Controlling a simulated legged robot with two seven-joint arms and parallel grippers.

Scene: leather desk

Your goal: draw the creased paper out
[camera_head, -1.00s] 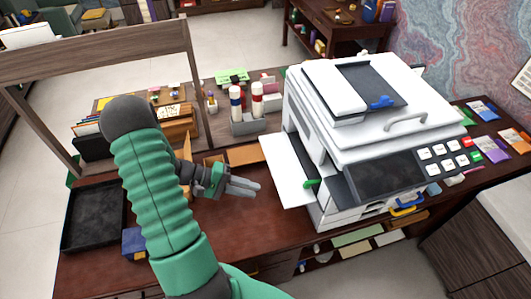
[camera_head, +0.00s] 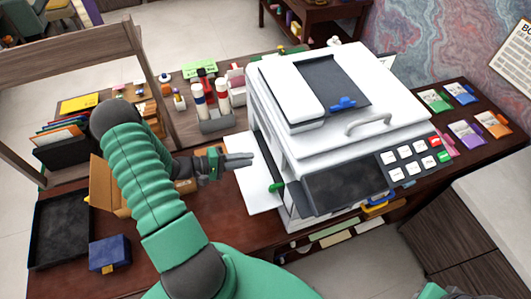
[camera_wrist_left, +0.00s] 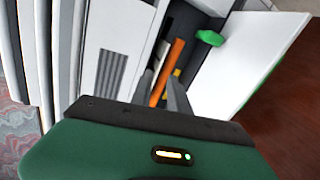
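The white printer (camera_head: 340,100) stands on the desk with its left side panel (camera_head: 250,190) folded down. The panel has a green latch (camera_head: 276,187), also seen in the left wrist view (camera_wrist_left: 210,38). My left gripper (camera_head: 251,159) is at the printer's open side, above the panel. In the left wrist view its two fingers (camera_wrist_left: 162,82) are apart and point into the dark opening. An orange strip (camera_wrist_left: 170,70) shows inside, between and beyond the fingers; I cannot tell whether it is the creased paper. No other creased sheet is clearly visible. My right gripper is not in view.
A black tray (camera_head: 62,232), a blue box (camera_head: 109,253) and an open cardboard box (camera_head: 103,182) lie left on the desk. A marker holder (camera_head: 216,120) stands behind my gripper. Coloured packets (camera_head: 466,133) lie right of the printer. The front middle of the desk is clear.

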